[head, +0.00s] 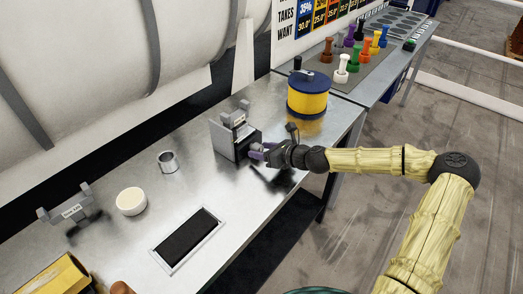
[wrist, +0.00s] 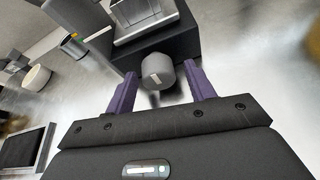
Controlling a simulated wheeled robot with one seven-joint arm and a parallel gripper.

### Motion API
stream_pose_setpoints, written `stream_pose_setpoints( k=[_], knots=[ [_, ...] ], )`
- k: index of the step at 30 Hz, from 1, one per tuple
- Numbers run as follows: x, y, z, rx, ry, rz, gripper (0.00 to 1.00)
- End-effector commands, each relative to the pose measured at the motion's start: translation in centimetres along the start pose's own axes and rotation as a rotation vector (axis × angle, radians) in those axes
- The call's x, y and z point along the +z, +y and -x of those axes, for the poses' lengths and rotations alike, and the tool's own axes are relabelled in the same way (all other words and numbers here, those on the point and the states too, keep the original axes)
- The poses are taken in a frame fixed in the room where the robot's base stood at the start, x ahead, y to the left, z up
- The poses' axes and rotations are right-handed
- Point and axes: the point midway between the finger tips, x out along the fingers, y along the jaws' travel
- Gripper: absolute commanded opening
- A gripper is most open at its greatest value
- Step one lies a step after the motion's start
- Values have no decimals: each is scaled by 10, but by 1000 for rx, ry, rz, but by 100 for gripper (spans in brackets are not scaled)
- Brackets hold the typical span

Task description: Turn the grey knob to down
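The grey knob (wrist: 158,70) sticks out from the front of a dark box (wrist: 170,45) in the wrist view. It is a short cylinder with a pale mark on its face. My gripper (wrist: 161,88) is open, with one purple finger to each side of the knob and gaps between them and it. In the head view my gripper (head: 257,151) is at the front of the grey box (head: 229,139) on the metal bench. There the knob is hidden by the fingers.
A blue and yellow canister (head: 307,96) stands behind my gripper.

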Motion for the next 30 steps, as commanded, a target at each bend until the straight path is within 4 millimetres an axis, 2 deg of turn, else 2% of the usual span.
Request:
stream_pose_setpoints(
  k=[1,6,17,30],
  knots=[
    [0,1,0,2,0,1,44],
    [0,3,-2,5,1,2,13],
    [0,5,-3,-7,0,44,13],
    [0,6,-4,-109,-10,288,13]
  ],
)
